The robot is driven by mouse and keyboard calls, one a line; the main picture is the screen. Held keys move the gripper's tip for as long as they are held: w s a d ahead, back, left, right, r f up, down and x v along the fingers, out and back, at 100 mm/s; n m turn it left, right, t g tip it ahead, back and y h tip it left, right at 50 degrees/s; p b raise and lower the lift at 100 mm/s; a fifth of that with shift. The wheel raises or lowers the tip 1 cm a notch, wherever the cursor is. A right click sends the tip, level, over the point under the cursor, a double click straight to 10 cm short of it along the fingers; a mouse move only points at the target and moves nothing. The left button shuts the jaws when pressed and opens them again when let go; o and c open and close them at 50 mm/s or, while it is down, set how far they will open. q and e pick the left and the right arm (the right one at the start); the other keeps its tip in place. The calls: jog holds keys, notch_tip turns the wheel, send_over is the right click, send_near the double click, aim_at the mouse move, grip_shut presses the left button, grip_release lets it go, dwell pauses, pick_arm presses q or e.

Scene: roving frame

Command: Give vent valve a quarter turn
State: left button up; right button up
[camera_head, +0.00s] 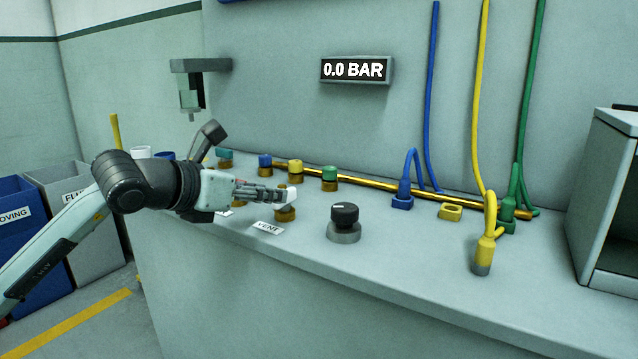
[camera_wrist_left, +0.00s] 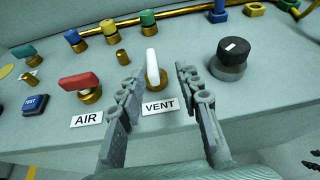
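The vent valve has a white lever handle on a brass base, behind a VENT label. In the left wrist view the white handle (camera_wrist_left: 151,66) stands between my left gripper's two fingers (camera_wrist_left: 160,80). The fingers are apart, with a visible gap on the handle's right side. In the head view my left gripper (camera_head: 284,193) reaches in from the left at the valve, and only the handle's white end (camera_head: 291,196) and the brass base (camera_head: 285,213) show past it. Dark jointed shapes at the left wrist view's lower right edge may be my right gripper; its state is unclear.
A red-handled AIR valve (camera_wrist_left: 80,81) is left of the vent valve. A black knob (camera_head: 344,215) stands to its right. Capped brass fittings and a brass pipe (camera_head: 390,190) lie behind. The display (camera_head: 356,69) reads 0.0 BAR. The front bench top is clear.

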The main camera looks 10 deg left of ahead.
pick_arm(q)
jog(key=shift+w+a+r+y, duration=0.15)
jog(key=shift+w+a+y, duration=0.2)
jog(key=shift+a+y, duration=0.05)
jog(key=shift+w, duration=0.3)
jog(key=p+x, duration=0.1)
jog(key=x, duration=0.5)
jog(key=shift+s+p, duration=0.1)
jog(key=shift+p, duration=0.2)
jog(key=shift+w+d+f, duration=0.15)
jog(key=shift+w+f, duration=0.15)
jog(key=shift+w, duration=0.05)
pick_arm(e)
jog(key=f, duration=0.2)
jog(key=s+f, duration=0.1)
jog(key=shift+a+f, duration=0.25)
jog(key=shift+f, duration=0.1)
pick_arm(q)
jog(key=shift+c, duration=0.4)
grip_shut()
